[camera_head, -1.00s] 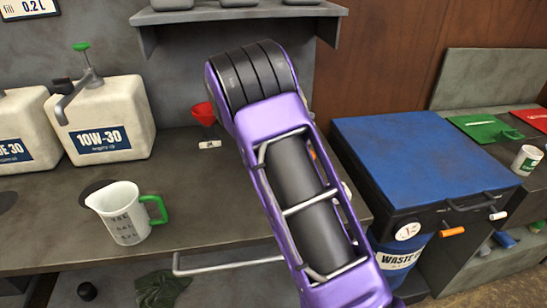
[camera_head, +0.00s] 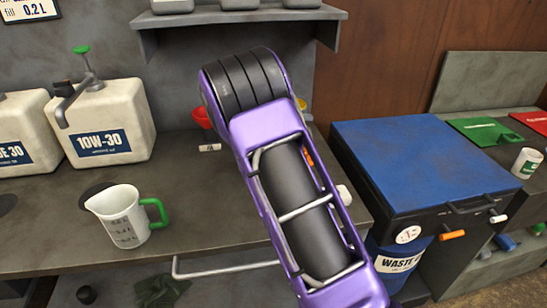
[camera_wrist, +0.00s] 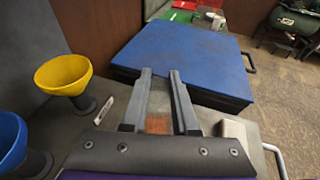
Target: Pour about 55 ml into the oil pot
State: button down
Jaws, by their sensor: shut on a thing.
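My gripper (camera_wrist: 160,76) shows in the wrist view with its two fingers reaching toward the blue-topped cabinet. It is shut on a greyish, seemingly see-through thing (camera_wrist: 160,98) with an orange-brown patch low down; I cannot tell what it is. In the head view, my arm hides the gripper. A white measuring jug (camera_head: 124,225) with a green handle stands upright on the bench at the left, apart from my arm. Its contents are not clear. I cannot pick out the oil pot for certain in either view.
A red funnel (camera_head: 202,117), a yellow funnel (camera_wrist: 64,75) and a blue funnel (camera_wrist: 9,137) stand near my arm. The blue-topped cabinet (camera_head: 420,160) is at the right, with a waste drum (camera_head: 398,262) beside it.

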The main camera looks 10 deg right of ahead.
jog(key=shift+s+a+r+t+h, duration=0.15)
jog(key=shift+a+r+h, duration=0.15)
jog(key=shift+a+h, duration=0.2)
jog(key=shift+s+a+r+t+h, duration=0.15)
jog(key=shift+a+r+h, duration=0.15)
jog(key=shift+a+h, duration=0.15)
dwell(1.0)
jog(key=d, duration=0.1)
jog(key=d+y, duration=0.1)
jog(key=d+f+y+p, duration=0.1)
jog(key=shift+w+g+y, duration=0.25)
jog(key=shift+w+g, duration=0.15)
jog(key=shift+d+r+y+p, duration=0.2)
jog(key=shift+r+y+p, duration=0.1)
jog(key=shift+p, duration=0.85)
jog(key=shift+w+f, duration=0.1)
jog(key=shift+f, duration=0.45)
jog(key=shift+r, duration=0.1)
